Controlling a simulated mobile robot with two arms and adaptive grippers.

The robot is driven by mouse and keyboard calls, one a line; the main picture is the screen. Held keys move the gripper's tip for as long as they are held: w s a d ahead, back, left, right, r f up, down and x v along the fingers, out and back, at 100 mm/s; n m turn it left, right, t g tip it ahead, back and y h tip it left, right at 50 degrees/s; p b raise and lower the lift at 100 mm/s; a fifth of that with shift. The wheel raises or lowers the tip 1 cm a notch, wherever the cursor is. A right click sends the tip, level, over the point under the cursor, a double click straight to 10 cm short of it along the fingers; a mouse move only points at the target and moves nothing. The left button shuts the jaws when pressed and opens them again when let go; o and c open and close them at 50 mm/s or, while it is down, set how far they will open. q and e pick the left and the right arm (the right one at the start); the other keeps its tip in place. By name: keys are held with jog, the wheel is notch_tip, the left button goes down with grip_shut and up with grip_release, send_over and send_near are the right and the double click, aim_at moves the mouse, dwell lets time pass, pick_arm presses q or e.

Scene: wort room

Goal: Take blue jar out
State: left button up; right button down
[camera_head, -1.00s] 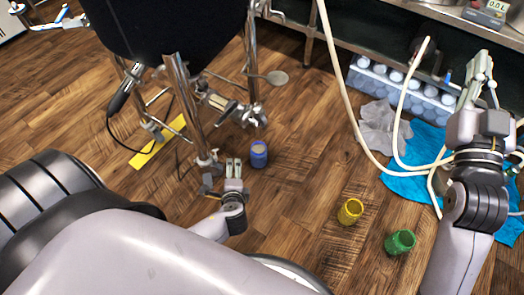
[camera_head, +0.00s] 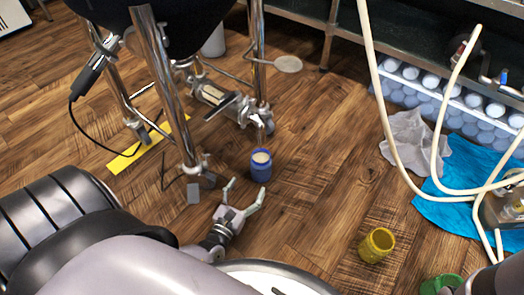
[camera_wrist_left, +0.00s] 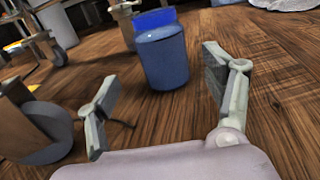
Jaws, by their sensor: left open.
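The blue jar (camera_head: 261,166) stands upright on the wooden floor beside a metal leg of the kettle stand, with a pale top. In the left wrist view the blue jar (camera_wrist_left: 163,58) stands ahead, just beyond and between the fingers. My left gripper (camera_head: 243,193) is open and empty, low over the floor, with its fingers pointing toward the jar and apart from it. The fingers also show in the left wrist view (camera_wrist_left: 160,98). My right gripper is not in view.
Metal stand legs (camera_head: 166,88) and a caster are close left of the jar. A yellow jar (camera_head: 376,245) and a green jar (camera_head: 440,285) stand at the lower right. A blue cloth (camera_head: 465,205), grey cloth (camera_head: 415,145) and hoses are at right. Floor right of the blue jar is clear.

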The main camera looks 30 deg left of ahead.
pick_arm(q)
jog(key=b, duration=0.3)
send_near(265, 156)
jog(key=w, duration=0.4)
jog(key=shift+a+f, duration=0.1)
jog(key=shift+a, duration=0.25)
jog(key=w+b, duration=0.1)
jog(key=w, duration=0.1)
jog(key=w+b, duration=0.2)
jog(key=shift+w+a, duration=0.1)
jog(key=shift+a, duration=0.15)
jog(key=shift+w, duration=0.35)
jog(key=shift+w+a+r, duration=0.1)
jog(key=shift+w+r, duration=0.1)
jog(key=shift+c, duration=0.5)
